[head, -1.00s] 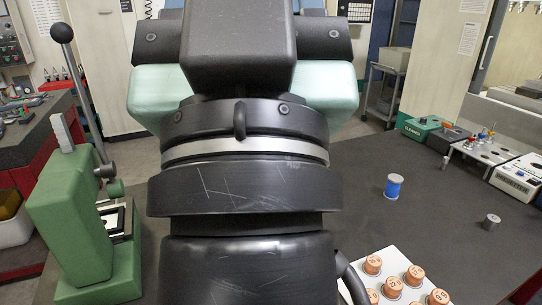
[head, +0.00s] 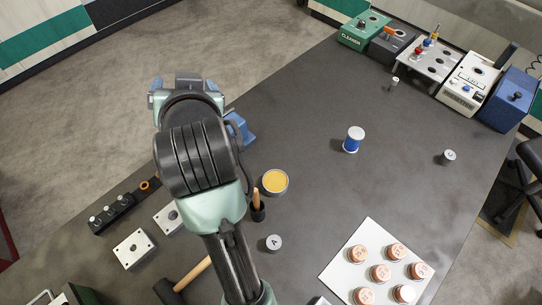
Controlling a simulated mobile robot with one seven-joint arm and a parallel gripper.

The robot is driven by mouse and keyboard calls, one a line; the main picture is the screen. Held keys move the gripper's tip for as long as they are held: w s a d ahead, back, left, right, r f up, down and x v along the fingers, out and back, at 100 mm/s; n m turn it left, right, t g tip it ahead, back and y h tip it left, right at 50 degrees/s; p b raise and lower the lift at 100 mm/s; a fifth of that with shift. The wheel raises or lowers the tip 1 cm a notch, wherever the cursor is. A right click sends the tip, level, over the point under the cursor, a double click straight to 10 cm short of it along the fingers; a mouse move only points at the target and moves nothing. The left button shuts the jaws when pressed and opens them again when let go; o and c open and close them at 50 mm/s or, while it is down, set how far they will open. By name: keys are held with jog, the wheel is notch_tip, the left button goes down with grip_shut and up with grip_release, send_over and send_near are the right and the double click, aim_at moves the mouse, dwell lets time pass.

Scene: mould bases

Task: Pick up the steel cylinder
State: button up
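A small grey metal cylinder (head: 447,157) stands upright on the dark table at the right, with a mark on its top. A second grey cylinder (head: 273,243), its top marked with an "A", stands nearer, just right of my arm. I cannot tell from the head view which of them is the steel cylinder. My arm reaches up the left middle of the picture, apart from both. My gripper's fingers do not show; the arm hides them.
A blue spool (head: 352,141) stands mid-table. A white plate (head: 343,274) holds several copper-coloured pieces. A yellow-topped tin (head: 273,182), a hammer (head: 190,275) and drilled metal blocks (head: 133,249) lie around my arm. Devices, including a green cleaner box (head: 363,31), line the back right edge.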

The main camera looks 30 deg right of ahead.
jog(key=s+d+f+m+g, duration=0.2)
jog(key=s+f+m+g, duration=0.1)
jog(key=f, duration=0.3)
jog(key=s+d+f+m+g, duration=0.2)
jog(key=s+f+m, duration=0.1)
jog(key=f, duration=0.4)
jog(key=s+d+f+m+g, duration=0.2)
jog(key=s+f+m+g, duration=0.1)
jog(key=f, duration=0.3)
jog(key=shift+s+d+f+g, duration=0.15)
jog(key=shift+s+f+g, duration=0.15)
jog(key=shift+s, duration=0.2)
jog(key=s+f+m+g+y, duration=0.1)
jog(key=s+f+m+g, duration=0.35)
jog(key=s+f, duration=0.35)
jog(key=b, duration=0.2)
send_over(274, 242)
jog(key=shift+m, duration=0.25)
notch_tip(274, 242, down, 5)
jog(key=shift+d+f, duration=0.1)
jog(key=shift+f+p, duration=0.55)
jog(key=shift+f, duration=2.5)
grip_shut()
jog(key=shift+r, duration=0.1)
